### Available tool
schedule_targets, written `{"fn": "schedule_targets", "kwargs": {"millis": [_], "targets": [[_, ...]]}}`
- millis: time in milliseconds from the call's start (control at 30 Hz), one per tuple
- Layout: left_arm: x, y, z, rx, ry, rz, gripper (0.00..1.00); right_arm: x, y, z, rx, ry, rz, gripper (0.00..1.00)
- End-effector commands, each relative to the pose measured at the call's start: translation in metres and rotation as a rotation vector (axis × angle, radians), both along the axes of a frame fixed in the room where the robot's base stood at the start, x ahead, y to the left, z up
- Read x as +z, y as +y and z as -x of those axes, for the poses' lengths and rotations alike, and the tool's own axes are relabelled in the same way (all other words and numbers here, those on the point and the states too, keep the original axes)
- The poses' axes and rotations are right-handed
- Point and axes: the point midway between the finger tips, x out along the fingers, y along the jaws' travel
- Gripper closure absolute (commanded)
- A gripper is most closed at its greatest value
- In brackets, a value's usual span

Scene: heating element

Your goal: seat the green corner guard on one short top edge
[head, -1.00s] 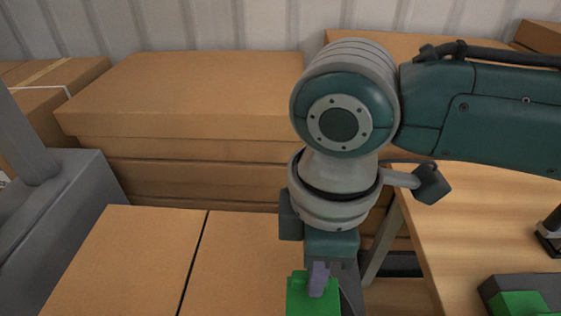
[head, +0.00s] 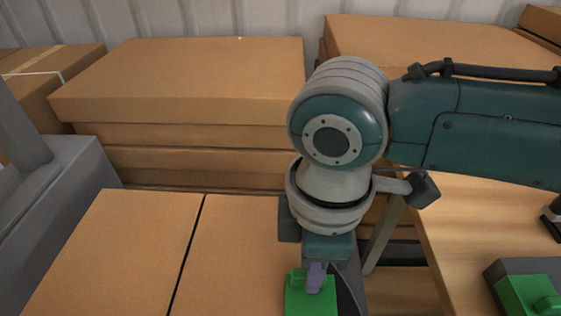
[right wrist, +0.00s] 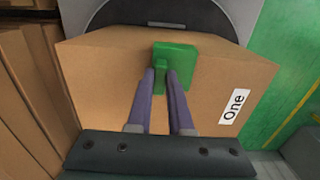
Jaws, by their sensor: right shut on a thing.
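My right gripper (head: 316,277) is shut on the green corner guard (head: 312,300), which sits at the bottom edge of the head view, its lower part cut off. In the right wrist view, the two fingers (right wrist: 162,78) close on the guard (right wrist: 176,58). In the head view, a box top with a dark seam (head: 120,250) lies left of the guard. My left gripper is not in view.
A wooden table (head: 480,235) stands at the right, with a dark tray (head: 505,268) holding another green piece (head: 527,292). Stacked cardboard boxes (head: 190,80) fill the back. A grey block (head: 65,215) stands at the left. The box top left of the guard is clear.

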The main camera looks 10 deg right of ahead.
Motion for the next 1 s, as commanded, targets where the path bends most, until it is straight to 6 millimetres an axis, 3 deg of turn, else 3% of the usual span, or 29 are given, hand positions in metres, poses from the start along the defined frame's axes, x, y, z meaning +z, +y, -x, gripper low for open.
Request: {"fn": "schedule_targets", "kwargs": {"millis": [467, 500, 767, 1000], "targets": [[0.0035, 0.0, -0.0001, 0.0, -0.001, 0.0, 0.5, -0.0028, -0.0001, -0.0001, 0.0, 0.0, 0.0, 1.0], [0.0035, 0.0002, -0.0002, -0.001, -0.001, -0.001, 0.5, -0.0028, -0.0001, -0.0001, 0.0, 0.0, 0.0, 0.78], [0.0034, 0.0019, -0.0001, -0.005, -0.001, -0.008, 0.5, -0.0027, 0.0, -0.0001, 0.0, 0.0, 0.0, 0.49], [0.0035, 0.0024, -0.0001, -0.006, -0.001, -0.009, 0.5, -0.0026, -0.0001, -0.0001, 0.0, 0.0, 0.0, 0.46]]}}
